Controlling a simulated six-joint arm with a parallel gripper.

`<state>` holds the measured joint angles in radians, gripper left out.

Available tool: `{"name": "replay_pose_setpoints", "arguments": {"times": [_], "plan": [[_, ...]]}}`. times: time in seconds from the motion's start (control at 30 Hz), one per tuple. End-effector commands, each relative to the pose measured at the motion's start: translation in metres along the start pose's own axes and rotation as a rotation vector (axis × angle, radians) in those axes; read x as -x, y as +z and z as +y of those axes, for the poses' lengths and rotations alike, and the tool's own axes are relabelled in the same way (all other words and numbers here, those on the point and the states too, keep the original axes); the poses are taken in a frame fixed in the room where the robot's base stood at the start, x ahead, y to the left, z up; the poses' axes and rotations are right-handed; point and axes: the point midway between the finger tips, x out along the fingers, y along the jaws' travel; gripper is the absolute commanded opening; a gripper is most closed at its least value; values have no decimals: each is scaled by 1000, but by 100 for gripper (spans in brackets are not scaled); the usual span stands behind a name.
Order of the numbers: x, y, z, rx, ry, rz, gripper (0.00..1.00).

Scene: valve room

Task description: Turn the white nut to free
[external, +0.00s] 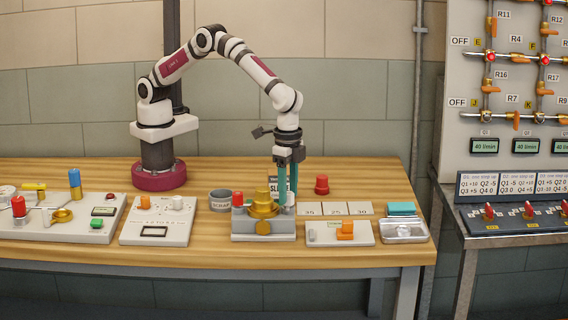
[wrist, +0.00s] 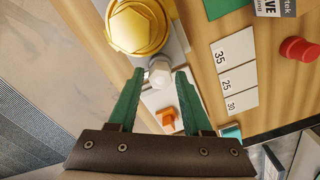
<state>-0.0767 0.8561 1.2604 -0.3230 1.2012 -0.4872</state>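The white nut (wrist: 160,73) is a small pale hexagonal piece beside the large brass hex fitting (wrist: 138,27) on a grey block. In the external view the brass fitting (external: 263,205) stands just left of my fingers, and the nut is largely hidden by them. My gripper (external: 287,201) points straight down at the block's right side. In the wrist view my gripper (wrist: 160,77) is open, with one green finger on each side of the nut and narrow gaps showing. I cannot tell exactly how low the fingertips are relative to the nut.
A red knob (external: 238,199) sits left of the brass fitting, next to a grey scrap cup (external: 220,201). Number plates (external: 334,209) and a panel with an orange handle (external: 345,230) lie to the right. A red cap (external: 322,184) stands behind.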

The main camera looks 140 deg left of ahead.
Motion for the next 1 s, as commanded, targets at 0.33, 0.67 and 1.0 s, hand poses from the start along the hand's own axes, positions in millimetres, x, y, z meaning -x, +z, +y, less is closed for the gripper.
{"name": "replay_pose_setpoints", "arguments": {"times": [0.33,0.67,1.0], "plan": [[56,-1,0,0,1,4,49],[144,-1,0,0,0,3,49],[158,0,0,0,0,1,49]]}}
